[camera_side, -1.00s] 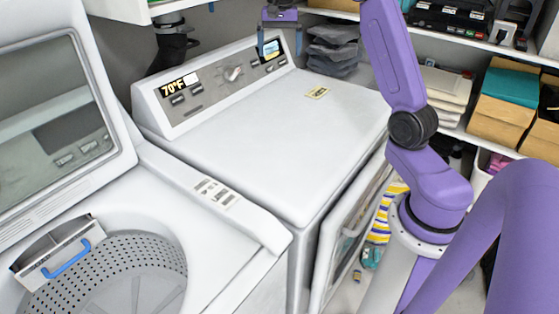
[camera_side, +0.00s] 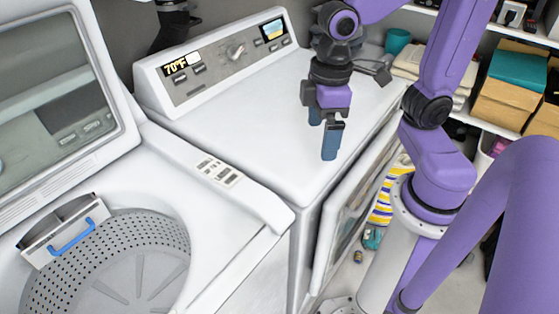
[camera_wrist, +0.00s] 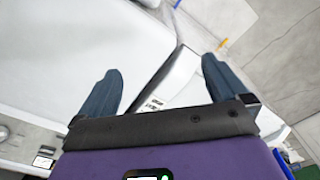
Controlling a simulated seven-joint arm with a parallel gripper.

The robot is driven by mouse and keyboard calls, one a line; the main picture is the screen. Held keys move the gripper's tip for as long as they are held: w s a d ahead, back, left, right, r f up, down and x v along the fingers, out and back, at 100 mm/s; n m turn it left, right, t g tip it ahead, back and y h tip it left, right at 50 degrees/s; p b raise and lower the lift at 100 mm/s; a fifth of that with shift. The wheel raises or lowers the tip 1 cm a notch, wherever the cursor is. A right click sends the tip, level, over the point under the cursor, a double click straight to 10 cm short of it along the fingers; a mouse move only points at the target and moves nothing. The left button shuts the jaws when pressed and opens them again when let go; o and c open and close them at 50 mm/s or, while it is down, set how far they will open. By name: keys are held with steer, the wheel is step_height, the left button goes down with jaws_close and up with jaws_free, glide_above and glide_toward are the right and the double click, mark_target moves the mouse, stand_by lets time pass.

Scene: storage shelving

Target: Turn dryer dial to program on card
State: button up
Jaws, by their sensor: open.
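The white dryer (camera_side: 250,115) stands at the back with its control panel. The dial (camera_side: 236,50) is a pale knob in the middle of that panel. My gripper (camera_side: 323,132) points down over the right part of the dryer top, apart from the dial. Its two blue fingers are open and empty, as the wrist view also shows (camera_wrist: 161,72). The card on the dryer top is hidden, apparently behind my gripper. The dial's pointer setting is too small to read.
An open washer (camera_side: 165,180) with a raised lid stands at the left. The dryer's front door (camera_side: 345,225) hangs open below my gripper. A shelf with boxes (camera_side: 505,80) and a teal cup (camera_side: 397,41) is at the back right. The dryer top's left part is clear.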

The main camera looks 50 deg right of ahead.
steer(key=s+n, duration=0.1)
steer(key=s, duration=0.1)
steer(key=s+d+f+n, duration=0.1)
steer(key=s, duration=0.1)
steer(key=s+f+n, duration=0.1)
steer(key=s, duration=0.1)
steer(key=shift+d+f, duration=0.15)
steer(key=shift+d, duration=0.1)
steer(key=shift+c, duration=0.3)
steer(key=shift+s+d+f+n, duration=0.15)
steer(key=shift+s+n, duration=0.1)
steer(key=shift+n, duration=0.05)
steer(key=shift+c, duration=1.3)
steer(key=w+m+t+y, duration=0.2)
steer(key=w+m+t, duration=0.1)
steer(key=w, duration=1)
steer(key=m+t+h, duration=0.2)
steer(key=m+t, duration=0.3)
steer(key=t, duration=0.6)
glide_toward(239, 52)
steer(key=x, duration=0.9)
steer(key=c, duration=1.1)
